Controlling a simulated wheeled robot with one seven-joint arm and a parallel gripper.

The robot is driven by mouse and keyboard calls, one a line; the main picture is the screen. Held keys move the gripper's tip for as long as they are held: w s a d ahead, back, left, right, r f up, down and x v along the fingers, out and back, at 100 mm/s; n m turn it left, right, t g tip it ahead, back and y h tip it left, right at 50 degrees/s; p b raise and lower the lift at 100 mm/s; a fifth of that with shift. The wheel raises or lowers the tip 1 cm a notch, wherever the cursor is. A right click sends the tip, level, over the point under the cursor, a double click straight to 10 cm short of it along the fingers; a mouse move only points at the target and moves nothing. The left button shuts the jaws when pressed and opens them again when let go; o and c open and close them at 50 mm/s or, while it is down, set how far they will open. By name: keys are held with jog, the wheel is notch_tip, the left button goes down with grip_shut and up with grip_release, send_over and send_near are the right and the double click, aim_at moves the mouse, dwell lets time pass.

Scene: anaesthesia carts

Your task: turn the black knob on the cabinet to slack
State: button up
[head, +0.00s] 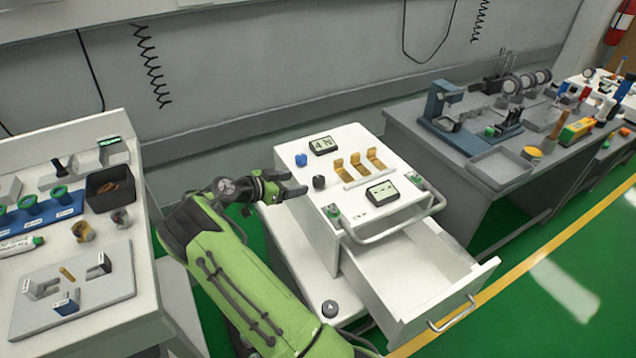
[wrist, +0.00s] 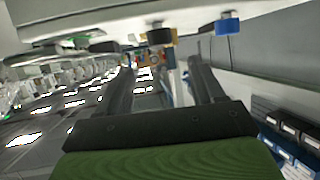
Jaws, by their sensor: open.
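The white cabinet (head: 325,218) stands in the middle of the head view. The black knob (head: 319,182) stands on its top, near the left edge. In the wrist view the black knob (wrist: 159,37) shows beyond the fingertips, roughly between them in the picture. A blue knob (head: 301,159) sits behind it, and also shows at the upper right of the wrist view (wrist: 228,22). My gripper (head: 292,184) is open and empty, just left of the black knob and apart from it. Markings around the black knob are too small to read.
The cabinet's top also holds yellow brackets (head: 359,168), two displays and a front handle (head: 400,222). Its drawer (head: 420,285) is pulled open at the front. A cluttered cart (head: 125,255) stands left and a grey bench (head: 430,150) right.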

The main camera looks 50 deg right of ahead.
aim_at(317, 179)
jog(key=b+x, duration=0.2)
jog(key=x, duration=0.8)
jog(key=shift+d+f, duration=0.15)
jog(key=shift+f, duration=0.05)
jog(key=c, duration=1)
